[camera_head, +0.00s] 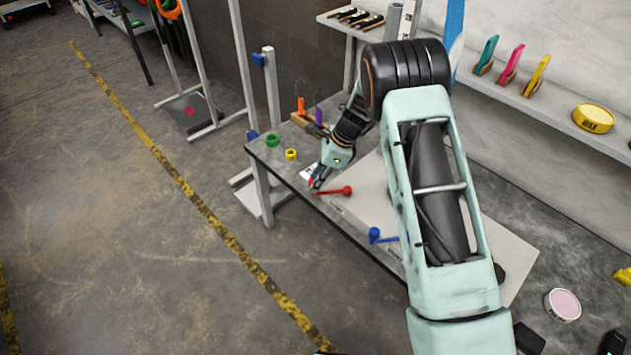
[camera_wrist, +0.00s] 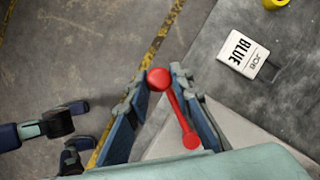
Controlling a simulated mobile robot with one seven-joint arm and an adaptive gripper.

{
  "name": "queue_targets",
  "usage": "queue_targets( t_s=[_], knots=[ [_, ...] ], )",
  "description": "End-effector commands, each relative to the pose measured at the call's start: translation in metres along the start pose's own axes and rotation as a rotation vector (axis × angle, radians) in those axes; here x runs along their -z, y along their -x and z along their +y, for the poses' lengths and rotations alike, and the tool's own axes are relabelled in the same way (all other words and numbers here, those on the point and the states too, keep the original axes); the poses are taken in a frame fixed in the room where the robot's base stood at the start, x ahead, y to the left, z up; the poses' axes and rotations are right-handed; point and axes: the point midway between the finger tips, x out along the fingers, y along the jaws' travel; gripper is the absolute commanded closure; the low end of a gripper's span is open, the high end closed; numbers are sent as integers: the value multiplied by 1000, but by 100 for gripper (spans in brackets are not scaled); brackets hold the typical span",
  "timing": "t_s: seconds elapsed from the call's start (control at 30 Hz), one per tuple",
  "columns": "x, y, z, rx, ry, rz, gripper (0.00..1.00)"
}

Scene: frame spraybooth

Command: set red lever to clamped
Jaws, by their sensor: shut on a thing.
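The red lever (camera_head: 334,192) sits at the near edge of a pale plate on the workbench. In the wrist view, its larger red knob (camera_wrist: 158,79) lies between the fingertips, and its red arm (camera_wrist: 176,108) runs back to a smaller round end (camera_wrist: 191,140). My gripper (camera_head: 315,183) is shut on the red lever at its knob end; it also shows in the wrist view (camera_wrist: 160,80). The knob hangs out near the bench edge, with the floor behind it. No clamped marking is readable.
A blue lever (camera_head: 376,235) stands on the same plate (camera_head: 365,205), to the right. A "JOB BLUE" card (camera_wrist: 243,54) lies on the bench. Open floor lies left of the bench.

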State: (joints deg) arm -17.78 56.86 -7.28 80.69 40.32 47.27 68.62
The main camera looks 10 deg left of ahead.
Motion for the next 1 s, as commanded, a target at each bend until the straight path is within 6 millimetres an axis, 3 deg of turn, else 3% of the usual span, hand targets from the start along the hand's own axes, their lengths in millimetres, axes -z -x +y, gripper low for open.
queue_targets(
  t_s=[0.23,0.27,0.4,0.77,1.0],
  knots=[
    [-1,1,-3,8,-2,-1,100],
    [-1,1,-3,8,-2,-1,76],
    [-1,1,-3,7,-1,-1,62],
    [0,7,-2,5,0,-1,62],
    [0,51,-2,9,1,-1,62]
  ],
)
